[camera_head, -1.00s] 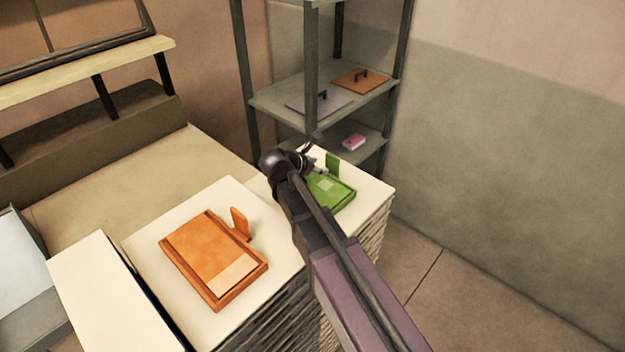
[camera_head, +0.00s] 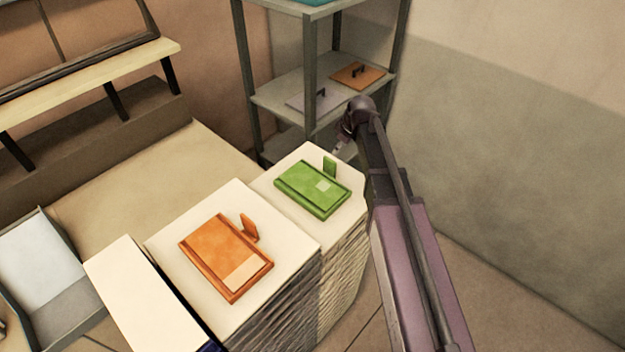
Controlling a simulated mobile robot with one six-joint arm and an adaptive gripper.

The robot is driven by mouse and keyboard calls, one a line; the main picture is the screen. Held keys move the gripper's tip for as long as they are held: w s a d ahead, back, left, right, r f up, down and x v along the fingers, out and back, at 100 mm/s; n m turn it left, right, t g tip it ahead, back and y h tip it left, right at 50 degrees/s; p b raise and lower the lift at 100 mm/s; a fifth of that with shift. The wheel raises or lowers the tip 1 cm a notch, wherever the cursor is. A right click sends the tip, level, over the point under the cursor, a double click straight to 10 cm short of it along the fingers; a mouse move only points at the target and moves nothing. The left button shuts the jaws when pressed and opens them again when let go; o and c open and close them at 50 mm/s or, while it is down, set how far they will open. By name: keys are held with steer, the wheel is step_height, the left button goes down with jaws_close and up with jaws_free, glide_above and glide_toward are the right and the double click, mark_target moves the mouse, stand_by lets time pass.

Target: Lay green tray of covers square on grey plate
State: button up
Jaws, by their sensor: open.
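The green tray (camera_head: 305,190) lies on the far white stack of sheets, with a small pale square on it and an upright green tab (camera_head: 330,166) at its back edge. A flat grey plate (camera_head: 335,96) with a dark handle lies on the middle shelf behind, partly hidden by a shelf post. My gripper (camera_head: 338,151) is small in view, just behind and right of the green tab, and looks empty. Its jaws are open, but their fingertips are hard to make out. It does not visibly hold the tray.
An orange tray (camera_head: 215,250) with its own tab lies on the nearer stack (camera_head: 172,235). An orange plate (camera_head: 345,73) with a handle lies beside the grey one. Shelf posts (camera_head: 249,100) stand behind the stacks. A grey open bin (camera_head: 75,315) is at lower left.

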mark_target(330, 159)
steer(key=shift+w+d+r+m+y, duration=0.2)
steer(key=shift+r+m+y, duration=0.25)
steer(key=shift+r, duration=0.2)
steer(key=shift+f, duration=0.15)
steer(key=b+x, duration=0.7)
steer(key=shift+w+a+f, duration=0.1)
steer(key=shift+f, duration=0.3)
steer(key=shift+w+a+f+b, duration=0.1)
steer(key=shift+f+b, duration=0.15)
steer(key=shift+b, duration=0.1)
steer(key=shift+w+b+x, duration=0.2)
steer(key=shift+b+x, duration=2.15)
steer(key=shift+x, duration=0.2)
jaws_close()
